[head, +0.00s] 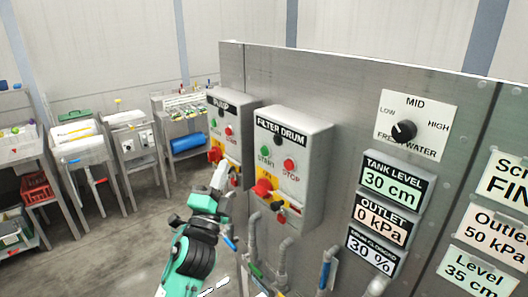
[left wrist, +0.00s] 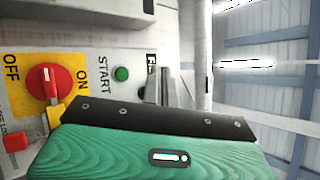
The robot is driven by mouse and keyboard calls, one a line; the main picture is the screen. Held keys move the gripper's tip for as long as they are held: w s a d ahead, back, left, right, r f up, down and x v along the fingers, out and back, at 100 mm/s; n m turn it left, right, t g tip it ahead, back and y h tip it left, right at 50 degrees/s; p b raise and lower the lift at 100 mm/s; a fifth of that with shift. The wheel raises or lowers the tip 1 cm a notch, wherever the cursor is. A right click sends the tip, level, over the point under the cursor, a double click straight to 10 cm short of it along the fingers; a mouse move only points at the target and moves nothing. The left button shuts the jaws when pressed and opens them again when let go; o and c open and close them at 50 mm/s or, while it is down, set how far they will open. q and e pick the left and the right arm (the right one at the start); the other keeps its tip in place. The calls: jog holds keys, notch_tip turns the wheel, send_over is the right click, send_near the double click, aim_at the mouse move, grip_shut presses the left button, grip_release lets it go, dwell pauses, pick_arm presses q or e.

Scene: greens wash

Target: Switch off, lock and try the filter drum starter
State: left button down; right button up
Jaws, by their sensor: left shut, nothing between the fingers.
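The filter drum starter (head: 312,147) is a grey box on the steel panel, with a green START button (head: 265,152) and a red STOP button (head: 289,165). Its red rotary switch (head: 262,187) sits on a yellow plate, with red and yellow parts below it. The wrist view shows the red switch (left wrist: 47,84) turned sideways, between OFF and ON; I cannot tell its setting. The green START button (left wrist: 121,74) shows too. My left gripper (head: 221,172) is shut and empty, left of the starter and apart from the switch. My right gripper is not seen.
The PUMP starter box (head: 232,112) is close by on the left, behind my gripper. Pipes and valves (head: 283,252) run below the starter. A FRESH WATER selector (head: 404,131) and display plates (head: 392,184) are on the right. Tables (head: 86,150) stand far left, with open floor before them.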

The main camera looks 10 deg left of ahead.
aim_at(265, 151)
pick_arm(q)
jog(key=w+d+b, duration=0.2)
jog(key=w+d, duration=0.3)
jog(key=w, duration=0.2)
jog(key=shift+d, duration=0.2)
dwell(0.4)
jog(key=shift+w+d+b, duration=0.1)
jog(key=shift+b, duration=0.2)
dwell(1.7)
jog(key=shift+w+d, duration=0.2)
jog(key=shift+w, duration=0.05)
jog(key=shift+w+d+b, duration=0.25)
jog(key=shift+w+b, duration=0.05)
jog(key=shift+b, duration=0.05)
dwell(0.8)
jog(key=shift+s+a, duration=0.1)
dwell(0.3)
jog(key=shift+s+a+p, duration=0.35)
jog(key=shift+s+a, duration=0.05)
jog(key=shift+s, duration=0.2)
